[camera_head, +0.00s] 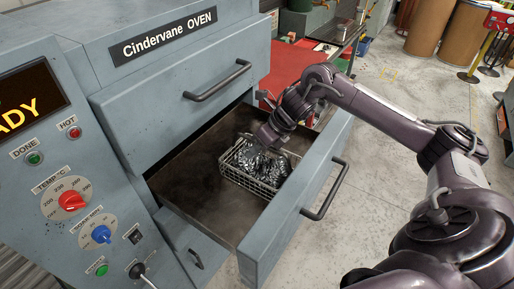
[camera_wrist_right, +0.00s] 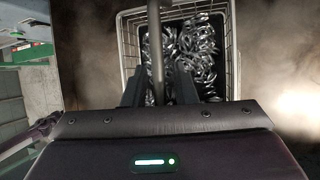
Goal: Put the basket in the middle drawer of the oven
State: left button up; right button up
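The wire basket (camera_head: 247,183), full of shiny metal coils, is inside the pulled-out middle drawer (camera_head: 190,181) of the grey-blue oven (camera_head: 180,107). It appears to rest on the drawer floor, toward the drawer's right side. My right gripper (camera_head: 267,138) is directly above the basket. In the right wrist view the basket (camera_wrist_right: 233,60) is under the gripper, and the two dark fingers (camera_wrist_right: 158,88) are apart, on either side of a thin bar. A gap shows between the bar and each finger. My left gripper is not in view.
The shut top drawer (camera_head: 190,100) is above the open one. The open drawer's front panel with its handle (camera_head: 327,192) stands out into the aisle. A control panel with knobs (camera_head: 72,200) is at left.

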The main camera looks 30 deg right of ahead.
jog(key=shift+o, duration=0.3)
jog(key=shift+r, duration=0.1)
jog(key=shift+d+r, duration=0.15)
jog(key=b+v, duration=0.1)
jog(key=v, duration=1)
jog(key=shift+s+r+b, duration=0.2)
jog(key=shift+r+b, duration=0.1)
jog(key=shift+b, duration=0.1)
jog(key=shift+d, duration=0.15)
